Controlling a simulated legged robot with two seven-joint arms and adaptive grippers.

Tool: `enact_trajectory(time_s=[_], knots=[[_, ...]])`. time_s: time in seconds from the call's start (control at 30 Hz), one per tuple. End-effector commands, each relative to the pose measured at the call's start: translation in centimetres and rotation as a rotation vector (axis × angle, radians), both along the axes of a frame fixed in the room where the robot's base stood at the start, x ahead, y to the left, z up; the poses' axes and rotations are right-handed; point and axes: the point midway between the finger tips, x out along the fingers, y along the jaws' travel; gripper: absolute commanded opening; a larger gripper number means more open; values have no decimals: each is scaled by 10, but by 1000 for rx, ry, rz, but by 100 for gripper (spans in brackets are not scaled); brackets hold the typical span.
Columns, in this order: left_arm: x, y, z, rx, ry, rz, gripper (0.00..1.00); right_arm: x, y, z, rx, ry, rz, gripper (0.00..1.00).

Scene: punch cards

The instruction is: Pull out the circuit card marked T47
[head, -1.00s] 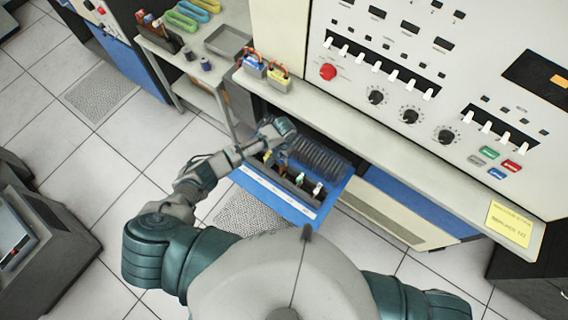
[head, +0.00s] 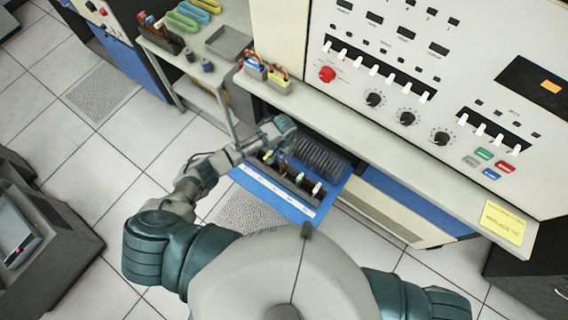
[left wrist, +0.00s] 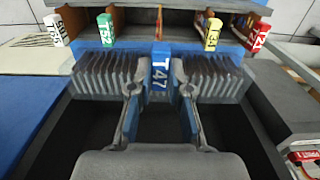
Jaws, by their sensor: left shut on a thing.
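The card with the blue tab marked T47 (left wrist: 160,72) stands in the middle of the left wrist view, between the two fingers of my left gripper (left wrist: 160,100). The fingers are shut on it from both sides. Dark ribbed modules lie to the left and right of it. In the head view my left gripper (head: 283,148) reaches down into the open blue drawer (head: 272,195); the T47 card cannot be made out there. My right gripper is out of view.
Other tabs stand in a row behind: white (left wrist: 55,30), green T52 (left wrist: 105,30), yellow (left wrist: 212,34) and red T21 (left wrist: 257,38). A grey shelf (head: 400,165) with a yellow note (head: 503,222) overhangs the drawer. A control panel (head: 470,60) rises behind.

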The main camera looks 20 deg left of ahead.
Motion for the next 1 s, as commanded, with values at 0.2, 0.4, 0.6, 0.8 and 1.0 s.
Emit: enact_trajectory(time_s=[0.2,0.4,0.6,0.8,1.0], knots=[[0,0,11,0,0,0,0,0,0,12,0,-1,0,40],[0,0,18,-1,-1,0,0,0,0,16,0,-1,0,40],[0,0,27,-1,-1,0,0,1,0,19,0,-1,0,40],[0,0,36,-1,-1,0,0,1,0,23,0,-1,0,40],[0,0,43,0,0,0,0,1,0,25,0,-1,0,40]])
